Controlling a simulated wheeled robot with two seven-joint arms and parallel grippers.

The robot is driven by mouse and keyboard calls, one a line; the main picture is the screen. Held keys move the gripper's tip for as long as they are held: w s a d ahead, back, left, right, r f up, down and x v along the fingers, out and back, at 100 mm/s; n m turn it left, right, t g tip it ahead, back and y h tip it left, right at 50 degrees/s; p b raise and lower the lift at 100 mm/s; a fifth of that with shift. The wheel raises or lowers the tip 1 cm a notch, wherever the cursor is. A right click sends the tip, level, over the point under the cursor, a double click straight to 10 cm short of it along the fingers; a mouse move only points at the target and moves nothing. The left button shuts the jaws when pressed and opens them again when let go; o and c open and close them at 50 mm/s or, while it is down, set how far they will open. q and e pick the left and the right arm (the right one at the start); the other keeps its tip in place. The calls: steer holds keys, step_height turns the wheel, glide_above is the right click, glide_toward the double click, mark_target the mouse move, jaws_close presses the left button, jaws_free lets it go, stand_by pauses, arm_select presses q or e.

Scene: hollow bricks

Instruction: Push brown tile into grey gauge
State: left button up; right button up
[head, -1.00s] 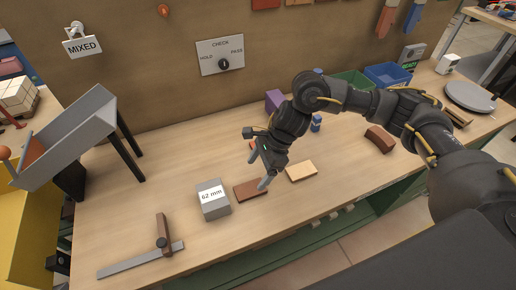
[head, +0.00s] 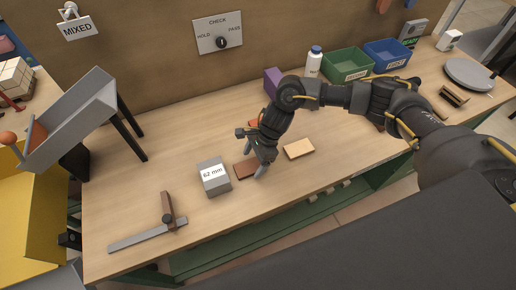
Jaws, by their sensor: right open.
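The brown tile (head: 244,170) lies flat on the workbench, just right of the grey gauge. The grey gauge (head: 214,178) is a block with a "62 mm" label, and the tile's left end is close to its right side. I cannot tell whether they touch. My right gripper (head: 256,163) is open and low over the tile's right end, fingers pointing down. One fingertip is at the tile's right end; whether it touches is unclear. The gripper hides part of the tile. My left gripper is not in view.
A pale tile (head: 299,149) lies right of my gripper. A caliper-like tool (head: 150,234) lies at the front left. A purple block (head: 272,82), white bottle (head: 313,64), green bin (head: 347,65) and blue bin (head: 387,54) stand behind. A grey chute (head: 75,125) is at left.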

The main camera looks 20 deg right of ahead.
steer(key=shift+a+f, duration=0.2)
steer(key=shift+f, duration=0.5)
steer(key=c, duration=1.1)
steer(key=shift+c, duration=0.2)
steer(key=shift+b, duration=0.4)
steer(key=shift+b, duration=0.5)
steer(key=shift+s+f, duration=0.1)
